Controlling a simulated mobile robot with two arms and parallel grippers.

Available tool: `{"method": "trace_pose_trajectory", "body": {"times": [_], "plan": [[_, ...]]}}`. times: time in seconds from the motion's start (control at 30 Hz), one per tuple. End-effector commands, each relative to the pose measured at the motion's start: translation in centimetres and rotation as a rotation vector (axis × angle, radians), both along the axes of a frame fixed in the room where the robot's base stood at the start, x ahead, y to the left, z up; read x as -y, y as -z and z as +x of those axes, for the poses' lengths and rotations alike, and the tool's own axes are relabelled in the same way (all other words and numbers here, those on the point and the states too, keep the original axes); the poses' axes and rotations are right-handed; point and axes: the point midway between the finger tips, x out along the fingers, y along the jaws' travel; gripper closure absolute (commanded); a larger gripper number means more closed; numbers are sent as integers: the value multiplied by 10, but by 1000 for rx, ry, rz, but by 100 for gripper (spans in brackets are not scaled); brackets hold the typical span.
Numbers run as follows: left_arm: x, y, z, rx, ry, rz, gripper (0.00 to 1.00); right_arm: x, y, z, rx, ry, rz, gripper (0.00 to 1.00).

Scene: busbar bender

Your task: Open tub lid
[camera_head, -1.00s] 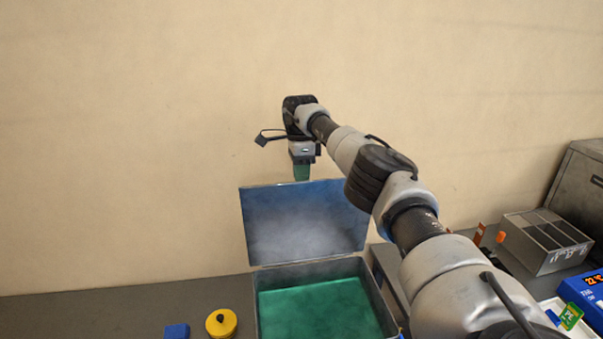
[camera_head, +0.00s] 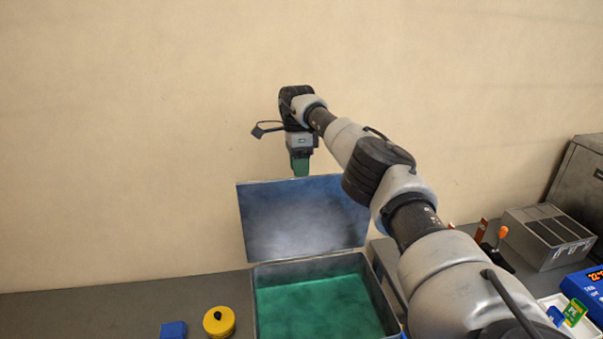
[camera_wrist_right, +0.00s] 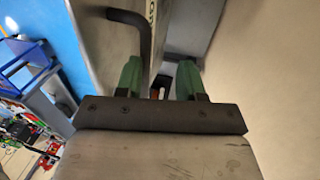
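The tub (camera_head: 380,310) stands on the bench with its inside showing green. Its grey-blue lid (camera_head: 305,220) stands raised at the back, roughly upright. My right gripper (camera_head: 300,168), with green fingers, points down just above the lid's top edge. In the right wrist view the two green fingers (camera_wrist_right: 160,85) are apart. The lid's panel with a dark bent handle (camera_wrist_right: 130,18) shows beside and partly between them; I cannot tell whether they touch it. My left gripper is out of view.
A yellow round container (camera_head: 219,322) and a blue block (camera_head: 173,330) lie left of the tub. At right are a grey divided bin (camera_head: 545,240), a blue device with a display (camera_head: 585,288) and an orange-knobbed lever (camera_head: 502,232). A plain wall is behind.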

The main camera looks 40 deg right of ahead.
Motion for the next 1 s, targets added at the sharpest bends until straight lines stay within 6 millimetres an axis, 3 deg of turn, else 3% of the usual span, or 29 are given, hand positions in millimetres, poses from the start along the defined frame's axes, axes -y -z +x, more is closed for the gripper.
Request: {"method": "trace_pose_trajectory", "body": {"times": [0.1,0.2,0.4,0.63,1.0], "plan": [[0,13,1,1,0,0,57,0,-26,0,13,1,-2,62],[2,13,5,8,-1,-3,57,0,-54,0,18,4,-1,62],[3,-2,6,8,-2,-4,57,1,-96,-2,24,6,-1,62],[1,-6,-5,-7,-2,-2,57,2,-109,-3,26,6,-2,62],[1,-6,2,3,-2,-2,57,2,-109,-3,27,6,-1,62]]}}
